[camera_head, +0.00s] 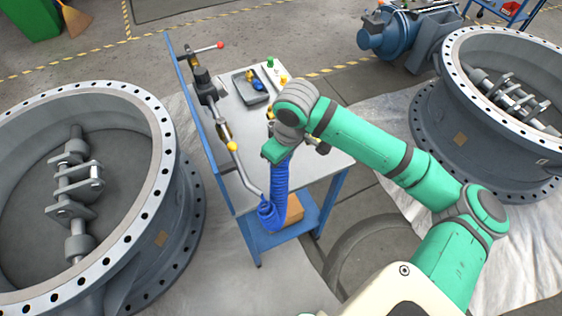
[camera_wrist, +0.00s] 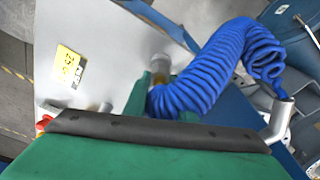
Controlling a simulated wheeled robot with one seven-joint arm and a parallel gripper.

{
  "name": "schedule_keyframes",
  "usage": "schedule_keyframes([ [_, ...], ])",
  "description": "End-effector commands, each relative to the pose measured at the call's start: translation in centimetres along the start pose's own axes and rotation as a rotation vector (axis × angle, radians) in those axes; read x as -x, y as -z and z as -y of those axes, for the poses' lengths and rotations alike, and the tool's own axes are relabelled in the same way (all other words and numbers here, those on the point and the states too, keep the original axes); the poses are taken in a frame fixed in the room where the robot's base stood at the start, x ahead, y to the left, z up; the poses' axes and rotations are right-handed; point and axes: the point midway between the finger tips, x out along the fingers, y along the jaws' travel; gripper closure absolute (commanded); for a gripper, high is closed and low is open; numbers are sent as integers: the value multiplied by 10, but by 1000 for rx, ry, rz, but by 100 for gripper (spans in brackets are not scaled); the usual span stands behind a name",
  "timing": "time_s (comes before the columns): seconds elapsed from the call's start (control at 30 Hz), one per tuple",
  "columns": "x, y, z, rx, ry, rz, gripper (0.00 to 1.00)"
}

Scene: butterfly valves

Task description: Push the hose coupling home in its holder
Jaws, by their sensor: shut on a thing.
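The blue coiled hose (camera_head: 281,182) hangs below my wrist in the head view and runs down to a bent metal pipe end (camera_head: 250,183). In the wrist view the hose (camera_wrist: 205,78) arches from between my fingers to the metal pipe (camera_wrist: 280,118) at the right. My gripper (camera_wrist: 161,90) shows two green fingers, shut on the hose coupling at the hose's end. The coupling is mostly hidden by fingers and hose. A pale round fitting (camera_wrist: 160,63), perhaps the holder, shows just beyond the fingertips; I cannot tell how deep the coupling sits in it.
The grey-topped bench (camera_head: 235,135) has a blue frame. A dark tray (camera_head: 250,92) with small parts lies on it, and a yellow label (camera_wrist: 70,66) shows in the wrist view. Large flanged valve bodies stand left (camera_head: 165,185) and right (camera_head: 440,110). A cardboard box (camera_head: 294,209) sits on the lower shelf.

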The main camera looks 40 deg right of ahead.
Motion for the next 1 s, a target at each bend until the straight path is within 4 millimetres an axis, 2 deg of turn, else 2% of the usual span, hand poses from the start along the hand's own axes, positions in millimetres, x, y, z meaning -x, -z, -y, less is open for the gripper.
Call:
schedule_keyframes([
  [0.43,-4,-1,-1,-2,1,1,96],
  [0.47,-4,-1,-1,-2,1,1,74],
  [0.53,-4,-1,-1,-2,0,1,57],
  [0.57,-4,-1,-1,-2,0,1,54],
  [0.77,-3,-1,0,-1,0,1,54],
  [0.83,-4,-1,0,0,1,1,37],
  [1.0,-4,0,0,0,1,1,35],
])
